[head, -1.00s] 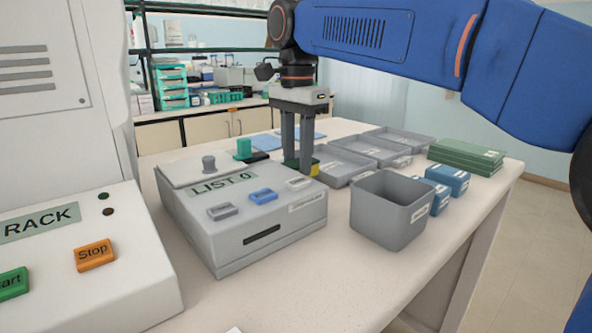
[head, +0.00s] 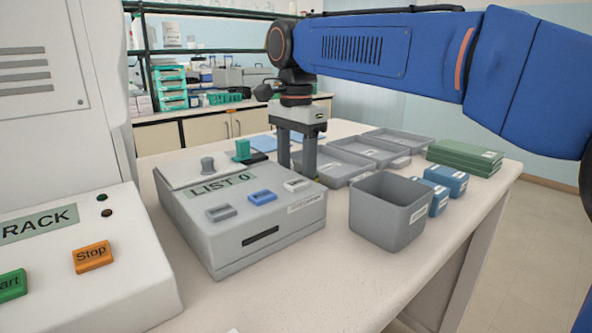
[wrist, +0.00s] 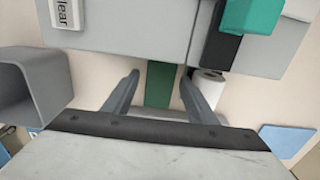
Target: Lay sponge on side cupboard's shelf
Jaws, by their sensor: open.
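My gripper (head: 297,167) is open, pointing down just behind the grey LIST 0 box (head: 250,235) on the bench. In the wrist view, its two fingers (wrist: 160,78) stand apart on either side of a green strip, which looks like the sponge (wrist: 162,88). Small gaps show between the strip and the fingers. The strip lies beside the box, its near end hidden by the gripper body. The sponge cannot be made out in the head view. I cannot tell which furniture is the side cupboard; its shelf is not identifiable.
An open grey bin (head: 385,215) stands right of the box, with blue boxes (head: 447,178) and green stacked cases (head: 465,157) beyond. Grey trays (head: 380,150) lie behind. A white roll (wrist: 209,88) is close to one finger. Low cupboards (head: 215,127) stand at the back.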

